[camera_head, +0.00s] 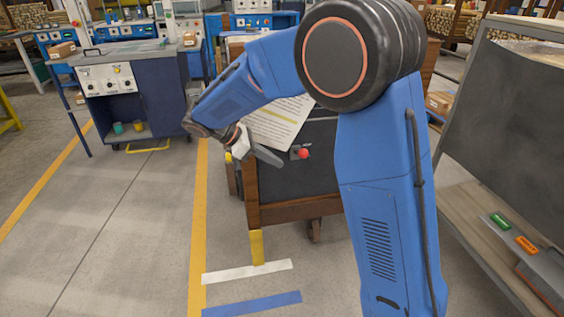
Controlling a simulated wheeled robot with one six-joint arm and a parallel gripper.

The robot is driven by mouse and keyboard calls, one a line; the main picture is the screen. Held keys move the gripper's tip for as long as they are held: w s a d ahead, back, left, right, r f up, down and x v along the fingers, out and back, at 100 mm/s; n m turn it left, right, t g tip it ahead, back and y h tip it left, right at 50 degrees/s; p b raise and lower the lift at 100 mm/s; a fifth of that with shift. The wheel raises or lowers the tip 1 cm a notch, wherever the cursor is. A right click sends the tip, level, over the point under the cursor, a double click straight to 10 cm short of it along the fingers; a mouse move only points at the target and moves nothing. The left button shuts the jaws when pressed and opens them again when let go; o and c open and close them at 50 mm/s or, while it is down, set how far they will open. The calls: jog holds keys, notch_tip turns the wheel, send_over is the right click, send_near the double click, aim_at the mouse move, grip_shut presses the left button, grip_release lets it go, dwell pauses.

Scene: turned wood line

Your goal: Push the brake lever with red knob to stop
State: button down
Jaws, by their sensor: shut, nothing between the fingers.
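A red knob (303,153) shows on a small grey mount at the upper front of a dark cart with a wooden frame (252,188). The lever under the knob is too small to make out clearly. My gripper (268,157) reaches in from the left, with its grey fingers shut and pointing right towards the knob. Its tip appears a short gap to the left of the knob, and I see no contact. How far it is from the cart's face in depth is hard to tell.
A printed sheet (278,123) lies on the cart's top, behind my gripper. A small yellow part (228,157) is at the cart's left side. A blue-grey control cabinet (128,95) stands back left. A dark panel (500,110) stands at right. Floor at left is clear.

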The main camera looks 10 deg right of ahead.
jog(key=w+v, duration=0.1)
jog(key=v, duration=0.6)
jog(key=shift+a, duration=0.2)
jog(key=s+d+r+m+y, duration=0.2)
jog(key=s+d+m+y, duration=0.15)
jog(key=s+d, duration=0.45)
jog(key=s+d+r+m+y, duration=0.2)
jog(key=s+d+m, duration=0.3)
jog(key=s+d, duration=0.3)
jog(key=s+d+f+m+t+y, duration=0.2)
jog(key=s+f+m, duration=0.1)
jog(key=s, duration=0.5)
jog(key=s+d+f+m+t+y, duration=0.2)
jog(key=s+m, duration=0.4)
jog(key=s, duration=0.3)
jog(key=shift+s+d+f+t, duration=0.15)
jog(key=shift+d+f+t, duration=0.15)
jog(key=shift+f+t, duration=0.2)
